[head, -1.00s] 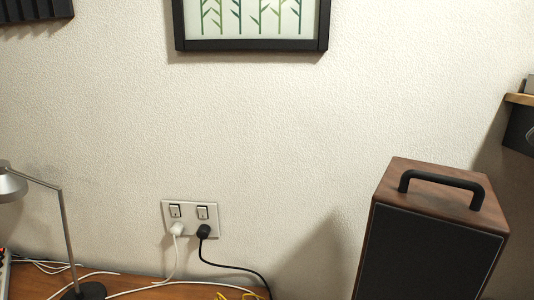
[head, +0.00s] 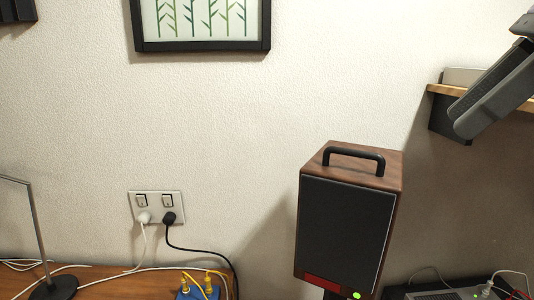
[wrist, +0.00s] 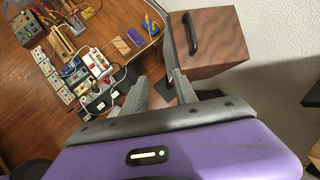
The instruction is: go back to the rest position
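My gripper (wrist: 166,50) shows in the wrist view as two dark grey fingers spread apart, with a gap between them. Nothing is held in the gap; the wooden desk and floor show past the fingers. In the head view a dark grey part of my arm or gripper (head: 495,92) hangs at the upper right, in front of the wall shelf. The wooden speaker with a black handle (head: 348,225) stands below and left of it, apart in the picture. The speaker also shows at the top right of the wrist view (wrist: 208,45).
A wall shelf (head: 440,92) sits behind my arm at the right. A wall socket (head: 157,206) has a white and a black plug. A lamp (head: 38,235) stands on the desk (head: 120,284). Electrical devices and cables (wrist: 90,60) crowd the desk. The wall above the speaker is clear.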

